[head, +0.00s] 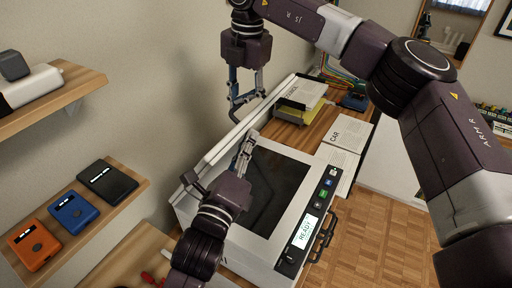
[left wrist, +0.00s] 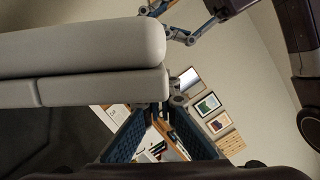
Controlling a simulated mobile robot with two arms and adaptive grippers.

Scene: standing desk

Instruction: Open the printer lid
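The white printer (head: 209,178) stands on the desk with its dark glass bed (head: 262,190) exposed. Its lid (head: 235,135) is raised, seen nearly edge-on as a long pale bar along the wall side. My left gripper (head: 248,138) is just on the bed side of the lid, above the glass. In the left wrist view the lid's thick rounded pale edge (left wrist: 90,65) fills the upper left; the finger pads (left wrist: 160,110) converge with nothing seen between the tips. Contact with the lid cannot be told. My right gripper (head: 246,98) is open and empty beyond the lid, near the wall.
The panel with READY display (head: 305,230) is on the printer's right. Papers (head: 347,135) and books (head: 300,95) lie on the desk behind. Wall shelves at left hold orange (head: 34,243), blue (head: 73,212) and black (head: 106,180) boxes. Floor at right is clear.

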